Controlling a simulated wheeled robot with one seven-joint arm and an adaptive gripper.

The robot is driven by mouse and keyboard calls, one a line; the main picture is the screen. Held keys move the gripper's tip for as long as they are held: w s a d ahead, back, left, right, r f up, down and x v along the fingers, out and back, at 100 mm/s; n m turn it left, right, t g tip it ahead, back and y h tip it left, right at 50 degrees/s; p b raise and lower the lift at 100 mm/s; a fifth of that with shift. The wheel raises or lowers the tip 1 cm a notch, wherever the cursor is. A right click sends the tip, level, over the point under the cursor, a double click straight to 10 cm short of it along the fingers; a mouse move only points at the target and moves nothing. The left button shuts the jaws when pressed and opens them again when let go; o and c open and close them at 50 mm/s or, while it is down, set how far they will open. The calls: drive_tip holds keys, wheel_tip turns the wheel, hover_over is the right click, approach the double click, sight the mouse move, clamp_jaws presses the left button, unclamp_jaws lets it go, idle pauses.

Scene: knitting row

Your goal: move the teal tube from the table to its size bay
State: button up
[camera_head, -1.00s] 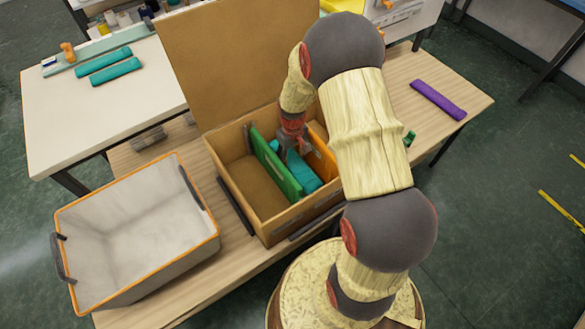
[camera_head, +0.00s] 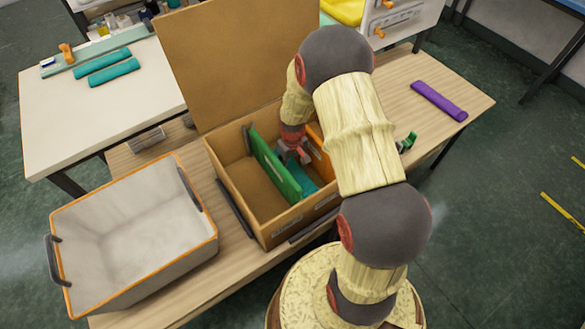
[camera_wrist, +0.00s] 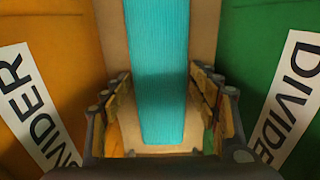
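A teal tube (camera_head: 307,187) lies in the wooden box (camera_head: 225,178), in the bay between the green divider (camera_head: 275,165) and the orange divider (camera_head: 320,150). In the wrist view the teal tube (camera_wrist: 160,70) runs lengthwise on the bay floor, between the two dividers with their white labels. My gripper (camera_wrist: 162,108) is above it, with one finger on each side and narrow gaps to the tube. My gripper (camera_head: 300,155) reaches down into the bay in the head view; my arm hides part of the box's right side.
Two more teal tubes (camera_head: 108,71) lie on the white table at upper left. A purple tube (camera_head: 439,100) lies on the wooden table at right, near a small green item (camera_head: 407,141). An empty grey bin (camera_head: 130,235) stands left of the box, whose raised lid (camera_head: 235,60) is behind.

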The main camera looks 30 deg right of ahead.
sight(292, 170)
drive_tip(key=shift+o, duration=0.8)
wheel_tip(292, 170, up, 12)
drive_tip(key=p, duration=0.4)
drive_tip(key=shift+r, duration=0.2)
